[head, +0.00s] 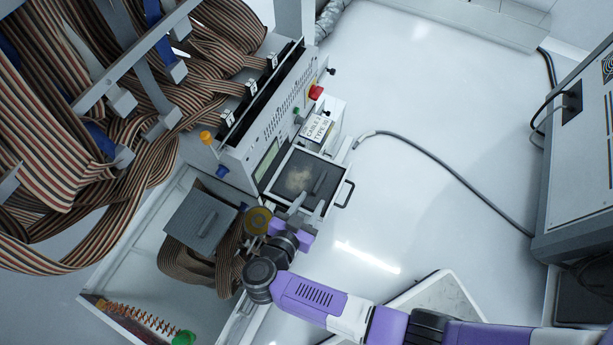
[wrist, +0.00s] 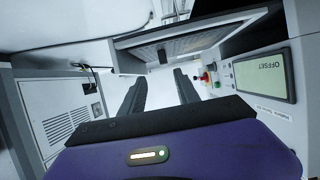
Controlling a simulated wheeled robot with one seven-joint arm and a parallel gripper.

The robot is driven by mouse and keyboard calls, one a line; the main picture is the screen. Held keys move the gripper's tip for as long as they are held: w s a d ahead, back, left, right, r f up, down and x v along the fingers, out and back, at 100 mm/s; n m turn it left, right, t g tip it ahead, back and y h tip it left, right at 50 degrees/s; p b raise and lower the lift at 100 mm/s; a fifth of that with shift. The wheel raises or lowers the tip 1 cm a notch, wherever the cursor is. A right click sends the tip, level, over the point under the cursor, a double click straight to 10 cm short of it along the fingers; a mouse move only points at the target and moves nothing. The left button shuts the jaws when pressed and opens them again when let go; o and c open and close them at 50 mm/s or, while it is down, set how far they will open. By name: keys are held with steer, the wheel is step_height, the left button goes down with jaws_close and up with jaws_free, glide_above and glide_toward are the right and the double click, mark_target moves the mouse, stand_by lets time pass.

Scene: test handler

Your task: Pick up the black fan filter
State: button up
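A dark square panel with a black bar handle and a pale dusty patch (head: 297,182) sits in a light frame on the tester's front. It looks like the black fan filter. In the wrist view a framed mesh panel with a dark handle (wrist: 190,43), probably the same one, shows beyond the fingers. My gripper (head: 309,205) is at the panel's lower edge in the head view. Its two dark fingers (wrist: 160,78) are apart with nothing between them. Whether they touch the panel cannot be told.
A grey square plate with a handle (head: 201,222) lies over ribbon cables in an open bin, left of my gripper. The tester (head: 258,140) has a red button (head: 316,92) and a display (wrist: 263,78). A grey cabinet (head: 583,165) stands right. The white floor between is mostly clear.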

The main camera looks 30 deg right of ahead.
mark_target(319, 183)
steer(key=b+x, duration=0.1)
steer(key=x, duration=0.1)
steer(key=shift+w+d+f, duration=0.15)
steer(key=shift+w, duration=0.05)
steer(key=b+x, duration=0.1)
steer(key=x, duration=0.1)
steer(key=b+x, duration=0.1)
steer(key=x, duration=0.1)
steer(key=shift+w+a+b, duration=0.25)
steer(key=shift+w+b, duration=0.05)
steer(key=shift+b, duration=0.1)
steer(key=shift+w+d+f, duration=0.1)
steer(key=shift+w+d, duration=0.25)
steer(key=shift+d, duration=0.1)
steer(key=shift+c, duration=0.5)
jaws_close()
